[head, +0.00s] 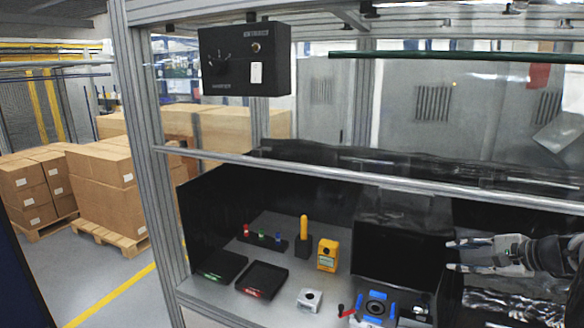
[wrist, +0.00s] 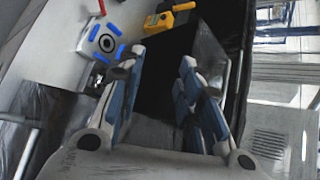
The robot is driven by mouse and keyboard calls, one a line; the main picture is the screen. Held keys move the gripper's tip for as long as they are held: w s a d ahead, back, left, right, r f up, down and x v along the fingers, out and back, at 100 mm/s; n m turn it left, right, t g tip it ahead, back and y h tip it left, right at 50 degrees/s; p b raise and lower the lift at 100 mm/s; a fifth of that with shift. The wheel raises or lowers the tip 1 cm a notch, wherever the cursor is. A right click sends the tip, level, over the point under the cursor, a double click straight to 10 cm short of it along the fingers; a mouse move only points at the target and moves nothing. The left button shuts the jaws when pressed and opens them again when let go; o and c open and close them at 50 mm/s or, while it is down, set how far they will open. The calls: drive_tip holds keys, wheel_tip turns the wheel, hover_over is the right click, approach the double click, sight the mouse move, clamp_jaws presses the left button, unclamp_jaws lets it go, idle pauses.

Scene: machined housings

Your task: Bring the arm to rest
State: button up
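My gripper (head: 455,256) is at the right of the head view, raised in front of the black screen or panel, with its two fingers apart. In the wrist view the fingers of my gripper (wrist: 157,72) stand apart with nothing seen between them. A grey machined housing (head: 310,299) sits on the bench, away from my gripper. A fixture with blue pads and a dark round centre (head: 376,306) stands at the bench front; it also shows in the wrist view (wrist: 106,43).
A green-labelled tray (head: 220,266) and a red-labelled tray (head: 261,281) lie at the left of the bench. A yellow device (head: 327,256) stands near the black panel (head: 398,250). A metal rail (head: 400,182) crosses above the bench. Boxes on pallets (head: 105,190) stand beyond.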

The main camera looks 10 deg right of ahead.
drive_tip(key=w+a+f+n+g+b, duration=0.1)
drive_tip(key=w+a+n+g+b, duration=0.15)
drive_tip(key=a, duration=0.55)
drive_tip(key=s+a+f+n+g+b, duration=0.1)
drive_tip(key=s+a+f+n+b, duration=0.2)
drive_tip(key=a, duration=0.5)
drive_tip(key=s+a+f+n+g+h+b, duration=0.1)
drive_tip(key=s+a+n+b, duration=0.1)
drive_tip(key=s+a+b, duration=0.35)
drive_tip(key=s+a+f+n+g+b, duration=0.1)
drive_tip(key=s+a+f+n+g, duration=0.3)
drive_tip(key=a, duration=0.6)
drive_tip(key=s+a+f+n+t+h+b, duration=0.1)
drive_tip(key=s+a+f+n+h+b, duration=0.1)
drive_tip(key=s+f+b, duration=0.3)
drive_tip(key=s+a+f+n+t+h+b, duration=0.1)
drive_tip(key=s+f, duration=0.6)
drive_tip(key=s, duration=0.7)
drive_tip(key=a+n+h+b, duration=0.1)
drive_tip(key=a+n+b, duration=0.1)
drive_tip(key=n+b, duration=0.1)
drive_tip(key=shift+a+f+n+b, duration=0.25)
drive_tip(key=shift+a+n+b, duration=0.1)
drive_tip(key=shift+n, duration=0.3)
drive_tip(key=shift+s+d+t, duration=0.1)
drive_tip(key=shift+t, duration=0.15)
